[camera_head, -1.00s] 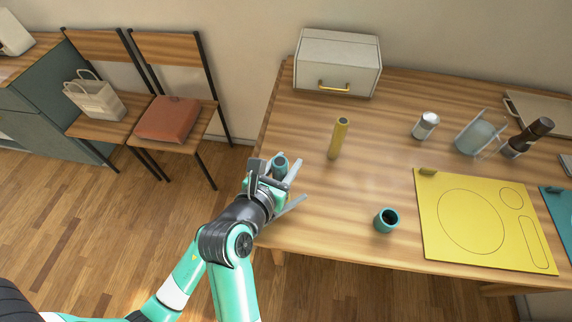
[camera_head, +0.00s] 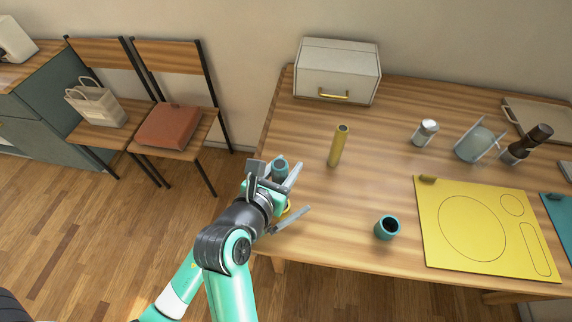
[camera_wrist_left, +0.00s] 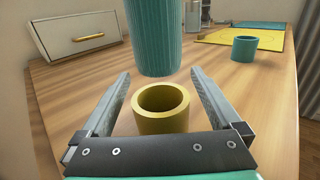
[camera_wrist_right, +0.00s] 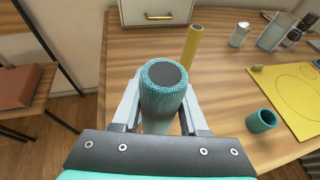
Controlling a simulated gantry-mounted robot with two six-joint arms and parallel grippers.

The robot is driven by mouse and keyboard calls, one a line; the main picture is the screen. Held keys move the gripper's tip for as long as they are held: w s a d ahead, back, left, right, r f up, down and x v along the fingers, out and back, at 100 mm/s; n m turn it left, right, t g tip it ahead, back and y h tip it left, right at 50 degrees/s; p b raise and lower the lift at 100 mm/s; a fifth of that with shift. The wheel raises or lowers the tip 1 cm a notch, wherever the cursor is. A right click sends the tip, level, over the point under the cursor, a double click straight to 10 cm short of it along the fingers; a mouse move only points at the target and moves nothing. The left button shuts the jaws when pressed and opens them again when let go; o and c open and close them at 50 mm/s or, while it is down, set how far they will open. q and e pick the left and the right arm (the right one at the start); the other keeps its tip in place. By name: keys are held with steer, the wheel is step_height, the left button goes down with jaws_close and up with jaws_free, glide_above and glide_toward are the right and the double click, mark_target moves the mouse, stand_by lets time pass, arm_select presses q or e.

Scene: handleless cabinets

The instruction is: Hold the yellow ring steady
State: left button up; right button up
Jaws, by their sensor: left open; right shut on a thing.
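The yellow ring (camera_wrist_left: 162,105), a short hollow cylinder, stands on the wooden table between my left gripper's fingers in the left wrist view. There is a gap on each side of it. In the head view, only a sliver of it (camera_head: 287,209) shows behind my left gripper (camera_head: 303,188), which is open at the table's left edge. My right gripper (camera_wrist_right: 162,112) is shut on a ribbed teal cylinder (camera_wrist_right: 163,90) with a dark top. The teal cylinder also shows in the left wrist view (camera_wrist_left: 153,35), upright just beyond and above the ring.
A yellow cylinder (camera_head: 338,146) stands upright to the right of my grippers. A teal cup (camera_head: 387,227) and a yellow board (camera_head: 473,222) are further right. A white box with a gold handle (camera_head: 338,72) stands at the back.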

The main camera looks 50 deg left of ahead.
arm_select(q)
steer(key=shift+s, duration=0.15)
steer(key=s, duration=0.4)
steer(key=s+a, duration=0.1)
steer(key=s, duration=0.2)
steer(key=s+a, duration=0.1)
steer(key=s, duration=0.3)
steer(key=shift+s, duration=0.35)
steer(key=shift+w+r, duration=0.1)
